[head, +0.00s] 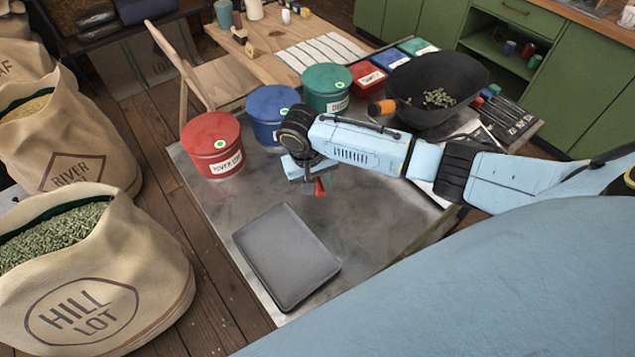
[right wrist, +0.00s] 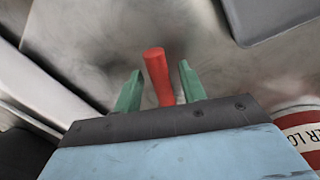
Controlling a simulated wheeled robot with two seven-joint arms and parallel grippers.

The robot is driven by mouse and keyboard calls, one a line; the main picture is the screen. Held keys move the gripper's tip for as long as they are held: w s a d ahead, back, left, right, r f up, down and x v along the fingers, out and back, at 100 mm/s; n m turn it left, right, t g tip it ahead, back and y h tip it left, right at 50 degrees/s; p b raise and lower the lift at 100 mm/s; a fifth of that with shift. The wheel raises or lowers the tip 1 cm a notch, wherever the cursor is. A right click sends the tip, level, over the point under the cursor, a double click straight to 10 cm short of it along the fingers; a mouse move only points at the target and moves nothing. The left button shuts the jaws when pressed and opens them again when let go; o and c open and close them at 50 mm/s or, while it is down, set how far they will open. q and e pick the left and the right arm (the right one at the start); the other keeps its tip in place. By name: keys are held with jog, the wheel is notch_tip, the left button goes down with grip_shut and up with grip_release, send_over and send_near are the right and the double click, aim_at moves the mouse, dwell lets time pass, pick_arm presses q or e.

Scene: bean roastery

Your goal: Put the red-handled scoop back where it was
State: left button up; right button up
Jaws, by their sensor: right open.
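The red-handled scoop shows only by its red handle (head: 320,187), just below my right gripper (head: 310,178) over the metal table (head: 205,195). In the right wrist view the red handle (right wrist: 158,76) stands between the two green fingers of my right gripper (right wrist: 160,90). The fingers are apart, with a gap on both sides of the handle. The scoop's bowl is hidden, and I cannot tell whether the scoop touches the table. My left gripper is not in view.
Red (head: 211,145), blue (head: 273,115) and green (head: 327,88) tins stand behind my right gripper. A black pan (head: 437,88) with beans stands at the back right. Sacks (head: 92,270) stand left.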

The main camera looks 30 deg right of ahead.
notch_tip(320, 180, up, 11)
jog(key=a, duration=0.2)
jog(key=shift+p, duration=0.45)
jog(key=shift+f, duration=0.1)
